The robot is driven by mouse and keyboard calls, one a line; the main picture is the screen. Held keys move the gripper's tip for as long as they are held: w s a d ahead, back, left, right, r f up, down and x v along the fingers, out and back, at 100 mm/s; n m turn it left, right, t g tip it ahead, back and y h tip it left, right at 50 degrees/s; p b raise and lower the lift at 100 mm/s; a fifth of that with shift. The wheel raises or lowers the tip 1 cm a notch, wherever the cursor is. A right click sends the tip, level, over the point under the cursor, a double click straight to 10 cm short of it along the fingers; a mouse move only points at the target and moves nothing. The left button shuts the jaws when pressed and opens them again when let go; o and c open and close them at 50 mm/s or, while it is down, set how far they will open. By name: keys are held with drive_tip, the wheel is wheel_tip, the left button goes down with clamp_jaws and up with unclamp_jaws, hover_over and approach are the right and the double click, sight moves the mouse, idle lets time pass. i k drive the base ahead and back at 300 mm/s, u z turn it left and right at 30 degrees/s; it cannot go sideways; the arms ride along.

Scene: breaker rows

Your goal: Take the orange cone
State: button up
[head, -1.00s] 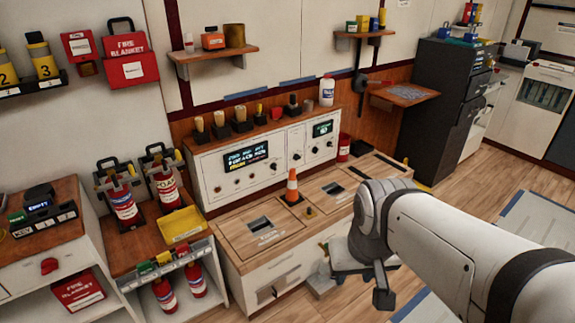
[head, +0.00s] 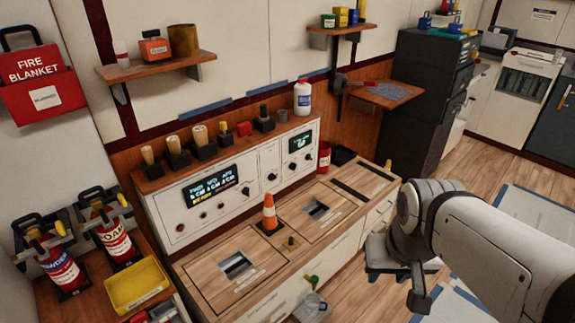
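The orange cone (head: 269,212) with a white band stands upright on the wooden counter top (head: 205,283), between two square panels with dark openings. My gripper (head: 418,285) is at the lower right, in front of the counter and apart from the cone. Its fingers point down and nothing shows in them. My arm hides part of it, so I cannot tell how far the fingers are open.
A yellow tray (head: 136,287) and extinguishers (head: 112,240) are at left. Open floor (head: 350,300) lies before the counter.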

sight(270, 225)
drive_tip(key=u, duration=0.15)
drive_tip(key=i, duration=1.1)
drive_tip(key=u, duration=0.65)
